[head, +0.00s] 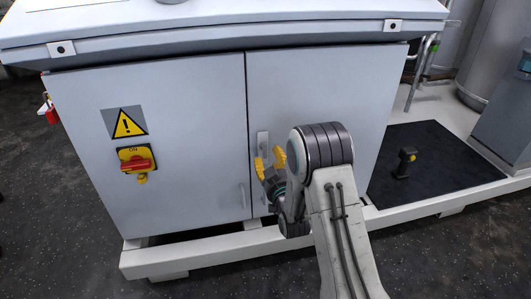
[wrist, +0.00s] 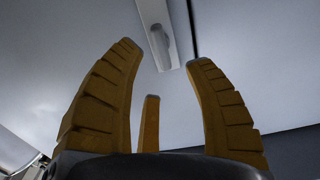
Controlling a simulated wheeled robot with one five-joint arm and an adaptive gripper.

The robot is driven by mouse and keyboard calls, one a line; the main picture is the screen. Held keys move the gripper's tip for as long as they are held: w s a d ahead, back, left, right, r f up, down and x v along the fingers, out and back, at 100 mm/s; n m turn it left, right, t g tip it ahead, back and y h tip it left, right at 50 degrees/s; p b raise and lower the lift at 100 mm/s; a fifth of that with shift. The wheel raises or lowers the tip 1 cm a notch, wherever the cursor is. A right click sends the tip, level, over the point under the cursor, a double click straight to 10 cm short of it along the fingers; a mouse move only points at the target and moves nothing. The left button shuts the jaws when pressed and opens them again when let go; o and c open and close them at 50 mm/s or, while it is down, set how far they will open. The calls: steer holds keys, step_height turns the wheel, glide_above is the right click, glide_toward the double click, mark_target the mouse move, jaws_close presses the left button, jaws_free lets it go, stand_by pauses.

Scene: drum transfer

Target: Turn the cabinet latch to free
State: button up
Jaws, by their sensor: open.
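The cabinet (head: 170,85) is light grey with two doors. Its latch (head: 262,140) is a pale upright plate on the right door, near the seam, partly hidden behind my gripper in the head view. My gripper (head: 269,160) has yellow fingers and is open in front of the right door. In the wrist view the latch (wrist: 159,42) shows a rounded grey handle on its plate, beyond the fingertips and between them. My gripper (wrist: 165,55) holds nothing there, and its fingers look apart from the latch. The handle's exact turn is hard to tell.
The left door carries a warning sign (head: 127,123) and a red rotary switch on yellow (head: 137,163). The cabinet top (head: 230,25) overhangs the doors. A pale base frame (head: 200,255) runs below. A black mat (head: 425,165) with a small dark post (head: 405,162) lies at right.

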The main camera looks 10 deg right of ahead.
mark_target(266, 157)
steer(key=shift+w+b, duration=1.65)
steer(key=shift+w, duration=1.3)
steer(key=shift+c, duration=0.4)
jaws_close()
